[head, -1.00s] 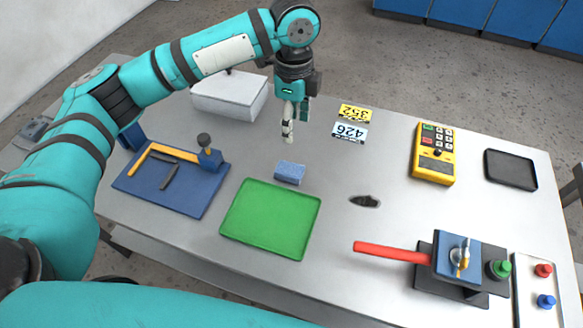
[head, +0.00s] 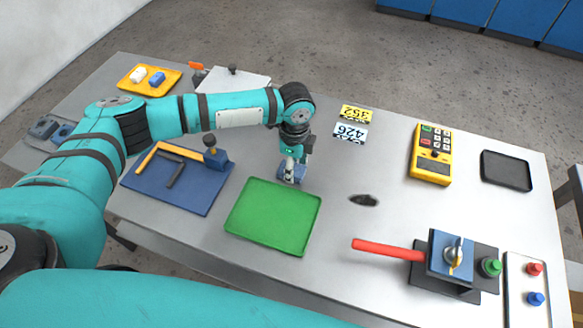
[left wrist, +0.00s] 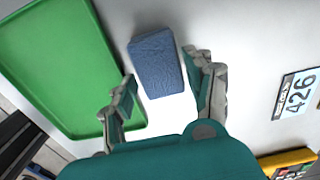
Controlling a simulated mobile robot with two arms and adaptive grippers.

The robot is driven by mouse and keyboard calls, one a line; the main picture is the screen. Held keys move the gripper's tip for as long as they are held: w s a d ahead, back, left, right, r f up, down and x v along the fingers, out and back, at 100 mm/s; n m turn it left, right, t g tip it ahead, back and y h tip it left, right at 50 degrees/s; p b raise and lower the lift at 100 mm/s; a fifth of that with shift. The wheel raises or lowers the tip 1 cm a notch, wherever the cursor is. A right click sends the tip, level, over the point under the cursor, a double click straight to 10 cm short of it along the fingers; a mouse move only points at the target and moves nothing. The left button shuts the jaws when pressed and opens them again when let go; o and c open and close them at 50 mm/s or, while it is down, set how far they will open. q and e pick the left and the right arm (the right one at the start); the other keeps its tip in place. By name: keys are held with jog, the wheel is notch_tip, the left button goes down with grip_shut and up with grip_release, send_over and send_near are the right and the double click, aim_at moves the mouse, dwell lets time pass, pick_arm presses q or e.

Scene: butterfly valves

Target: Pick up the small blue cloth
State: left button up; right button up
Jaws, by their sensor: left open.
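The small blue cloth (head: 299,175) is a folded block on the grey table, just behind the green tray (head: 272,217). In the head view my left gripper (head: 290,172) is right over it and hides part of it. In the left wrist view the cloth (left wrist: 158,64) lies ahead of and between the two open fingers of the left gripper (left wrist: 162,92), with a gap on each side. The green tray (left wrist: 45,60) is left of it there. My right gripper is not in view.
A blue board with a yellow-handled tool (head: 180,185) lies left of the tray. A valve with a red handle (head: 385,250) stands at right front. Number plates (head: 350,132), a yellow keypad box (head: 431,155) and a dark patch (head: 364,200) are on the table. Space right of the cloth is clear.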

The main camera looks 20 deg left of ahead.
pick_arm(q)
jog(key=shift+f, duration=0.8)
jog(key=c, duration=0.6)
jog(key=shift+r, duration=0.15)
jog(key=shift+r, duration=0.25)
jog(key=r, duration=0.1)
jog(key=s+r+b, duration=0.1)
jog(key=shift+d+r, duration=0.1)
jog(key=shift+r, duration=0.2)
jog(key=s, duration=0.5)
jog(key=s+d+r+b, duration=0.1)
jog(key=s, duration=0.4)
jog(key=s+d+b, duration=0.1)
jog(key=s, duration=0.3)
jog(key=shift+s+d+r, duration=0.1)
jog(key=shift+s+r, duration=0.2)
jog(key=shift+s, duration=0.1)
